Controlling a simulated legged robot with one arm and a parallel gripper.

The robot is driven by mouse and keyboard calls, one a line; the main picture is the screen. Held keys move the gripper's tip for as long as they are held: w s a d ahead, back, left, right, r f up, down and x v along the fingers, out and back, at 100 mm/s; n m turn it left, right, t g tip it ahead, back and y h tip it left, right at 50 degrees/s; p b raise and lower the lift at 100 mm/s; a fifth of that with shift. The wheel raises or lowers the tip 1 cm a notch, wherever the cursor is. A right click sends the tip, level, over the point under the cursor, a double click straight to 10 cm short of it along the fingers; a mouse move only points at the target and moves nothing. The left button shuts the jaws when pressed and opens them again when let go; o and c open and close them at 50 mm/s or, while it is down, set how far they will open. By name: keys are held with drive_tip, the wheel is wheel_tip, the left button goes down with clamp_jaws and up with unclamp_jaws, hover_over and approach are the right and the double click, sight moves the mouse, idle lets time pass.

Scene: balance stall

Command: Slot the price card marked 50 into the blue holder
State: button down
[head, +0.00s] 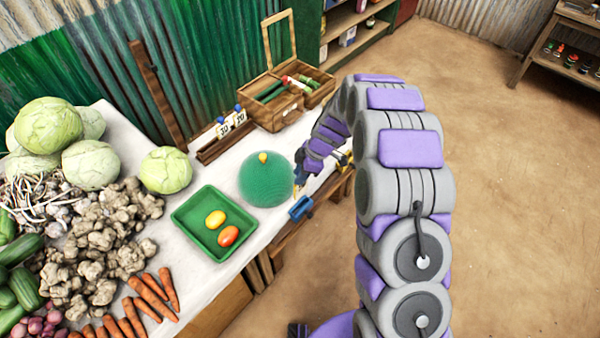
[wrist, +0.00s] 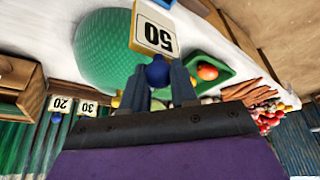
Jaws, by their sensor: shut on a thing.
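The price card marked 50 (wrist: 152,30) is a pale card with a yellow edge and a blue knob (wrist: 157,74). My gripper (wrist: 157,88) is shut on its knob, and the card extends past the fingertips. In the head view my gripper (head: 300,180) is small and partly hidden by my arm, at the table's front edge beside a green dome. The blue holder (head: 300,208) is at this front edge, just below my gripper in the picture. I cannot tell whether the card touches it. The holder is not clearly visible in the wrist view.
The green dome (head: 266,180) stands close left of my gripper. A green tray (head: 186,226) holds two fruits. Cards marked 30 (head: 224,129) and 20 (head: 240,119) stand in a wooden rack (head: 210,154). An open wooden box (head: 268,117) is behind. Vegetables fill the left.

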sight(303, 185)
drive_tip(key=shift+d+x, duration=0.25)
drive_tip(key=shift+x, duration=0.9)
drive_tip(key=shift+f+p, duration=0.65)
drive_tip(key=shift+f, duration=1.3)
drive_tip(key=shift+f, duration=0.15)
drive_tip(key=shift+d+f+b, duration=0.15)
drive_tip(key=shift+f+b, duration=1.25)
drive_tip(key=shift+b, duration=0.05)
drive_tip(key=shift+r, duration=0.15)
